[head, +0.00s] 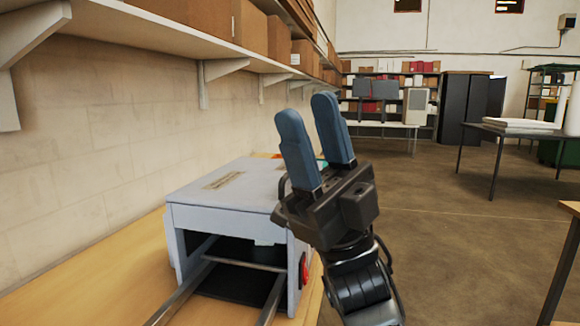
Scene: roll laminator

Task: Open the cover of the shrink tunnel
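The shrink tunnel (190,232) is a pale grey box on the wooden bench at the left. Its flat top cover (255,178) lies down level on the body and has a tan label on it. A dark curved piece, possibly a handle, shows at the cover's right edge, partly hidden by my gripper. My gripper (308,108) has two blue fingers pointing up, apart with nothing between them. It is in front of the tunnel's right side in the picture. I cannot tell whether it touches the tunnel.
Two metal rails (180,293) run from the tunnel's open front mouth. A red part (304,270) is on its right front side. A wall shelf (150,32) with cardboard boxes hangs above the bench (110,252). Open floor (460,240) lies to the right, with tables beyond.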

